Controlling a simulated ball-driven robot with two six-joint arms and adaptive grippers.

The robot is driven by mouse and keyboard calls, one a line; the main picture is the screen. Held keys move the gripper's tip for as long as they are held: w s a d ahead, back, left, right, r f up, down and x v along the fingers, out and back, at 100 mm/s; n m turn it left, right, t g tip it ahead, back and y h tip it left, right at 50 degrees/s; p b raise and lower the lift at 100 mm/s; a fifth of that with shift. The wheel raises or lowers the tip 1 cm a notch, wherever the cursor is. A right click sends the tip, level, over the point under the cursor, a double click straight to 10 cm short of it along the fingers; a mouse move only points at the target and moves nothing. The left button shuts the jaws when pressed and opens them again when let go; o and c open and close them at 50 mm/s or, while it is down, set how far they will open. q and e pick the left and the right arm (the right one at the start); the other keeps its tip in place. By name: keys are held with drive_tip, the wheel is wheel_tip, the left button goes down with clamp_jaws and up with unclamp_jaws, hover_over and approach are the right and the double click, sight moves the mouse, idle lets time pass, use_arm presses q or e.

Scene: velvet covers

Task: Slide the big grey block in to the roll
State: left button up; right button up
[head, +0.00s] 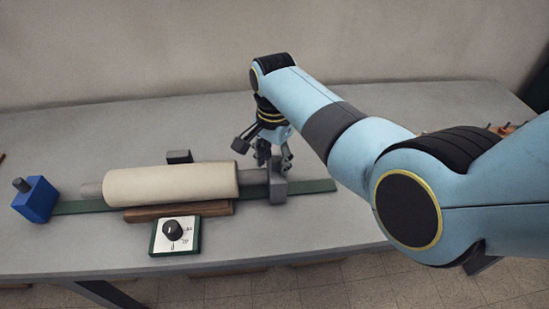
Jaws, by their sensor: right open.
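The cream roll (170,184) lies along a green rail on the table, with a grey shaft end showing on each side. The big grey block (278,187) stands on the rail at the right end of the roll, with a short length of shaft between it and the roll's face. My right gripper (273,162) is open, pointing down just above and behind the grey block. I cannot tell whether a finger touches the block. My left gripper is not in view.
A blue block (37,201) with a grey knob sits at the rail's left end. A dial box (174,236) and a brown wooden strip (150,214) lie in front of the roll. A small dark block (179,157) is behind it. The green rail (318,187) runs on rightward, bare.

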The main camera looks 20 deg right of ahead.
drive_tip(key=shift+r, duration=0.1)
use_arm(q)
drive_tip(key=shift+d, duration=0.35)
use_arm(e)
wheel_tip(320, 180, up, 12)
